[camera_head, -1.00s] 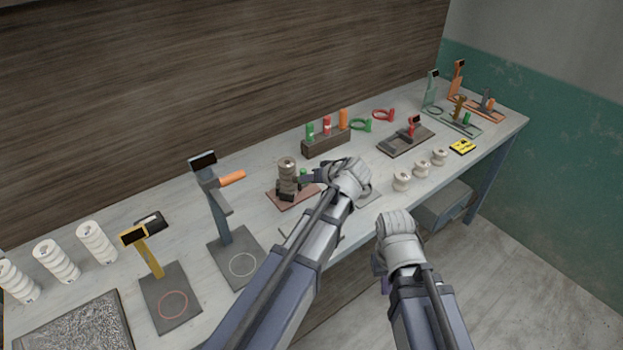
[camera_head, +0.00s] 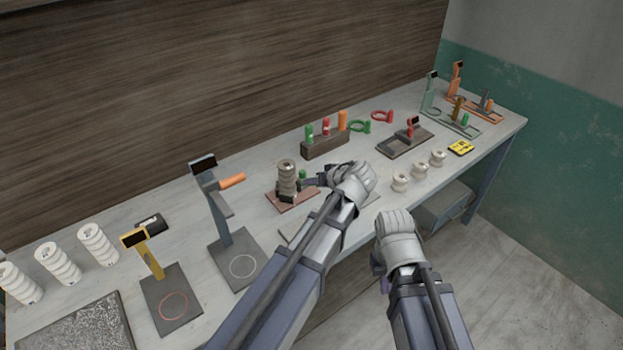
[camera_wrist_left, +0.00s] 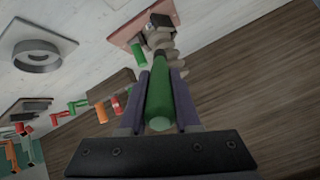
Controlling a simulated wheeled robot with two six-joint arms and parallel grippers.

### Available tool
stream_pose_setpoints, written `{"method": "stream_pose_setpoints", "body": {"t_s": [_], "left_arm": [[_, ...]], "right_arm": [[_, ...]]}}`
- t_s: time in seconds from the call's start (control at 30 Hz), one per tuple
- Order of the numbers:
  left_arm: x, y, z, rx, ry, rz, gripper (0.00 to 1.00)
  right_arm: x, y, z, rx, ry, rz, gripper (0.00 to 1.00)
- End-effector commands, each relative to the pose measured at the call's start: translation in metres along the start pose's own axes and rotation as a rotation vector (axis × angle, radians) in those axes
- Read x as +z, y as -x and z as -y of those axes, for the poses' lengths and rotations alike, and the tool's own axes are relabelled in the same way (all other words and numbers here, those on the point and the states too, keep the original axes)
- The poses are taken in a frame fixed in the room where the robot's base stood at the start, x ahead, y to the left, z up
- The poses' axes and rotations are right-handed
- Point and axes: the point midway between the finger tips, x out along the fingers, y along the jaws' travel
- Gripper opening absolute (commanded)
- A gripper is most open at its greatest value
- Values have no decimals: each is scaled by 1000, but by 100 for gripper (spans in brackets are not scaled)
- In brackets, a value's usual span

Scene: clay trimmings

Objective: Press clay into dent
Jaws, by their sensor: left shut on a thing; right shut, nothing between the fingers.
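A ribbed beige-brown column (camera_head: 287,178) stands in a dark holder on a reddish board (camera_head: 291,200) at mid-bench. My left gripper (camera_head: 314,183) is just right of it. In the left wrist view, my left gripper (camera_wrist_left: 159,75) is shut on a green tool (camera_wrist_left: 160,98), which points toward the column (camera_wrist_left: 165,42). I cannot tell whether the tool touches the column. Another small green piece (camera_wrist_left: 139,55) is beside the column. My right gripper (camera_head: 379,264) is shut and empty, off the bench's front edge and partly hidden by its hand. No clay lump or dent can be made out.
A dark rack (camera_head: 326,145) with green, red and orange tools stands behind. A blue-grey stand (camera_head: 217,210) and a yellow stand (camera_head: 149,262) are to the left. Small white spools (camera_head: 420,170) line the front right. White ribbed columns (camera_head: 97,243) stand far left.

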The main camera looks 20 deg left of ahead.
Motion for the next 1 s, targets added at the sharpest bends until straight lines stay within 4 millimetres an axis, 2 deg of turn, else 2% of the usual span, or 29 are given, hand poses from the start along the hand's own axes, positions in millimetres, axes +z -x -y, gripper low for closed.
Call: {"method": "stream_pose_setpoints", "body": {"t_s": [0.5, 1.0], "left_arm": [[8, 38, -4, 1, 0, 0, 0], [9, 41, -4, 0, 0, 0, 0]], "right_arm": [[1, 18, -2, 0, 0, 0, 0], [1, 19, -2, 0, 0, 0, 0]]}}
